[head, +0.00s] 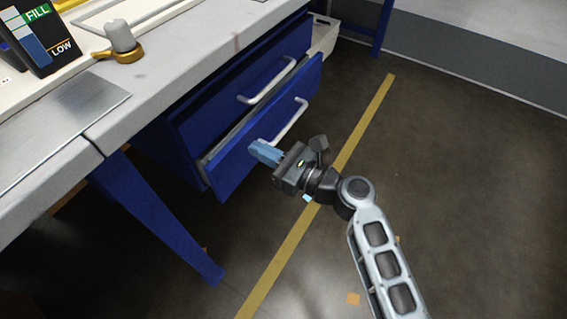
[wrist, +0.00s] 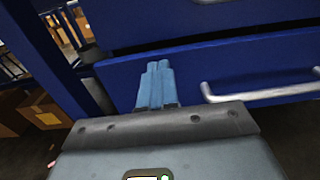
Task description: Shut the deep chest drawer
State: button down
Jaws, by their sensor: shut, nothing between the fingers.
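The deep chest drawer (head: 235,165) is the lower blue drawer of the chest under the bench. It stands out a little from the chest, with a narrow gap showing along its top edge. Its pale handle (head: 285,124) is on the front, and shows at the right in the wrist view (wrist: 262,94). My gripper (head: 262,152) is shut and empty, its blue fingers in front of the drawer face, left of the handle. In the wrist view the fingertips (wrist: 158,68) overlap the drawer front (wrist: 195,70); I cannot tell whether they touch it.
The upper drawer (head: 240,85) has its own handle (head: 268,88) and looks closed. A blue bench leg (head: 160,215) stands left of the chest. The grey benchtop (head: 160,90) overhangs above. The floor (head: 470,180) at the right is clear, with a yellow line (head: 300,232).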

aim_at(241, 141)
jog(key=shift+x, duration=1.3)
jog(key=x, duration=0.2)
jog(key=shift+w+a, duration=0.2)
jog(key=shift+a, duration=0.05)
